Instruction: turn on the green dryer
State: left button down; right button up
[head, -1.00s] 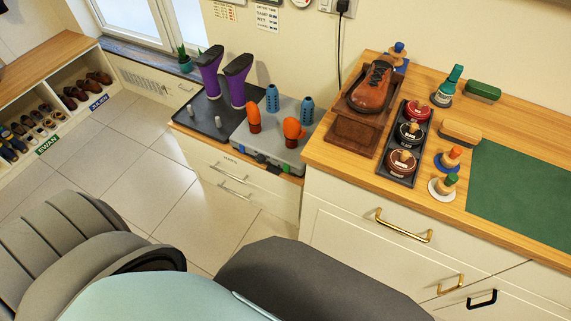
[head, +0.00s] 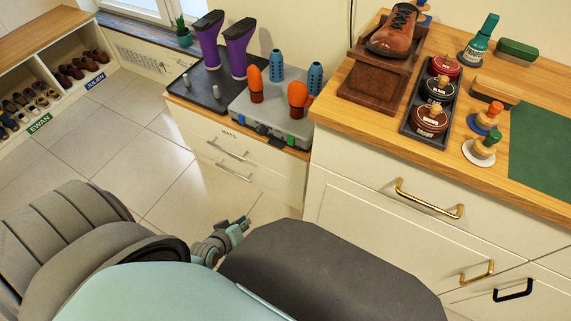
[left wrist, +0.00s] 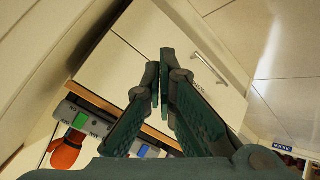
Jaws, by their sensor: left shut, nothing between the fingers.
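My left gripper (head: 246,222) is below and in front of the cabinet drawers, apart from the dryer. In the left wrist view its fingers (left wrist: 158,82) are together and empty. My right gripper is not in view.
The low cabinet's drawers (head: 225,150) are closed. Purple boots (head: 239,48) stand on a dark tray (head: 205,85) left of the dryer. A taller wooden counter (head: 350,122) with shoe-care items rises at right. Tiled floor (head: 145,160) is open at left.

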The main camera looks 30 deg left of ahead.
pick_arm(q)
jog(key=w+r+n+t+b, duration=0.7)
jog(key=w+r+n+b, duration=0.2)
jog(key=w, duration=0.3)
jog(key=shift+r+h+b, duration=0.3)
jog(key=shift+r+b, duration=0.2)
jog(key=shift+r, duration=0.2)
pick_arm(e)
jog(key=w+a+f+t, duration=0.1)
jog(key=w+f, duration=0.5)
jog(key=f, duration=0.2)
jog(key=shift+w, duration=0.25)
pick_arm(q)
jog(key=shift+d, duration=0.1)
jog(key=b, duration=0.2)
send_near(290, 141)
notch_tip(290, 141, down, 3)
jog(key=w+b, duration=0.1)
jog(key=w, duration=0.5)
jog(key=shift+w+f, duration=0.1)
jog(key=shift+w, duration=0.25)
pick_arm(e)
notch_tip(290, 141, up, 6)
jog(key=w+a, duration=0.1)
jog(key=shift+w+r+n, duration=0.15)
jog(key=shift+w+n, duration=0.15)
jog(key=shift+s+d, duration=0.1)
